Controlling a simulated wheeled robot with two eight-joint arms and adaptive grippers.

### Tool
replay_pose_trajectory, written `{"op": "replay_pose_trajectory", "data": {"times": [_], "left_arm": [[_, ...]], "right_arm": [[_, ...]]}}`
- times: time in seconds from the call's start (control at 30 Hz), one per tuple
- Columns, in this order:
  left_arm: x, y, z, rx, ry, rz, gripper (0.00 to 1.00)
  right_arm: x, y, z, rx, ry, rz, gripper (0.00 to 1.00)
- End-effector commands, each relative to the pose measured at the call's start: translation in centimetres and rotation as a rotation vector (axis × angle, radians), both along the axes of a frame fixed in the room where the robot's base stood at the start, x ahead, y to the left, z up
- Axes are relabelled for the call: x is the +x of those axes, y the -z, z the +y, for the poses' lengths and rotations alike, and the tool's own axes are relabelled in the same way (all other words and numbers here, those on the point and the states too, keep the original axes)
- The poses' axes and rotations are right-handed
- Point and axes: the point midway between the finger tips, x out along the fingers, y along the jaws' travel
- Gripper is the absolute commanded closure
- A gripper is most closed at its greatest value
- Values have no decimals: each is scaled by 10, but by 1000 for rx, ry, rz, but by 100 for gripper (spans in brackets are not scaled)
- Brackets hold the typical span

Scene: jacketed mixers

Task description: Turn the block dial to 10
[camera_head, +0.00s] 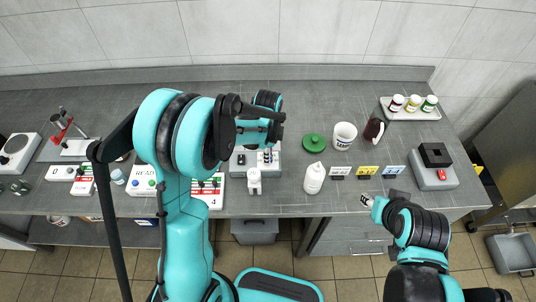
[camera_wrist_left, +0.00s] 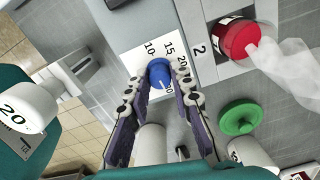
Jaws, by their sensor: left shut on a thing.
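The block dial is a blue knob (camera_wrist_left: 158,74) on a white scale plate marked 10, 15 and 20, with another number partly covered by the gripper. In the left wrist view, my left gripper (camera_wrist_left: 160,88) has its fingers on either side of the knob and is shut on it. A pale mark shows on the knob's lower right side, away from the 10. In the head view my left gripper (camera_head: 270,133) is over the back of the grey block unit (camera_head: 237,169) and hides the dial. My right gripper (camera_head: 366,199) is empty at the table's front edge; its opening is unclear.
A green lid (camera_head: 314,143), white bottle (camera_head: 314,178), and white tub (camera_head: 344,135) stand right of the unit. Several mixers and control boxes line the left. Some bench is clear at back right.

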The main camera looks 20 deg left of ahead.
Motion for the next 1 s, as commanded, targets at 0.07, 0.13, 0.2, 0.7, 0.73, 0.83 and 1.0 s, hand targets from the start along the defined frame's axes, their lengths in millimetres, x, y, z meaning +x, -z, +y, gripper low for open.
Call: {"op": "replay_pose_trajectory", "data": {"times": [0.07, 0.13, 0.2, 0.7, 0.73, 0.83, 1.0], "left_arm": [[0, 1, 0, 0, -43, 0, 100], [0, 1, 0, 0, -93, 0, 100], [0, 1, 0, 0, -150, 0, 100], [0, 1, 0, 0, -622, 0, 100], [0, 1, 0, 0, -651, 0, 100], [0, 1, 0, 0, -746, -1, 100], [0, 1, 0, 0, -908, -1, 100]], "right_arm": [[0, 2, 0, 0, 0, 0, 60], [0, 4, 0, 0, 0, 0, 60], [0, 6, 0, 0, 0, 0, 60], [0, 16, 0, 0, 0, 0, 60], [0, 17, 0, 0, 0, 0, 60], [0, 19, 0, 0, 0, 0, 60], [0, 21, 0, 0, 0, 0, 60]]}}
